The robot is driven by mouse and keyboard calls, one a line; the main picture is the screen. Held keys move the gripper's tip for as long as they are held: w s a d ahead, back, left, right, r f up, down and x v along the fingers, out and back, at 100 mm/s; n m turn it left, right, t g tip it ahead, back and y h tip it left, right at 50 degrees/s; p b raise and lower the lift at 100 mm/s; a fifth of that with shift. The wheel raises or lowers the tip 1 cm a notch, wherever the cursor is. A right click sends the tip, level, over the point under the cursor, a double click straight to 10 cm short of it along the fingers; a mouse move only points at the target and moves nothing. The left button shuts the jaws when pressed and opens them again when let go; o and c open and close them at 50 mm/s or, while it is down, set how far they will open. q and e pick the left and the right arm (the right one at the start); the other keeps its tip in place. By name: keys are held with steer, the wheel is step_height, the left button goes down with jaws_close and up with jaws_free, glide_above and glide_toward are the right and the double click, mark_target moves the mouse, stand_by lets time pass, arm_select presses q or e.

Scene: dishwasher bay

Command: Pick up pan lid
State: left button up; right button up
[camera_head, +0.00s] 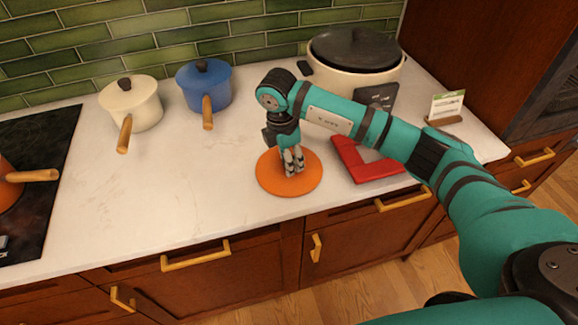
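The pan lid, an orange disc (277,186), lies flat on the white counter near its front edge. My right gripper (293,170) points down over the middle of the lid, with its grey fingers at or just above it. The fingers look close together and cover the lid's centre, so any knob there is hidden. I cannot tell whether they grip anything. My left gripper is not in view. An orange pan (12,187) with a wooden handle shows partly at the left edge, on the black cooktop (50,150).
A cream pot (140,102) and a blue pot (205,88) stand at the back left. A large cooker (355,60) stands behind my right arm. A red item (362,165) lies right of the lid, partly under my arm. A card holder (445,108) stands farther right. Counter left of the lid is clear.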

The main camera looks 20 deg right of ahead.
jaws_close()
steer(key=shift+r, duration=0.2)
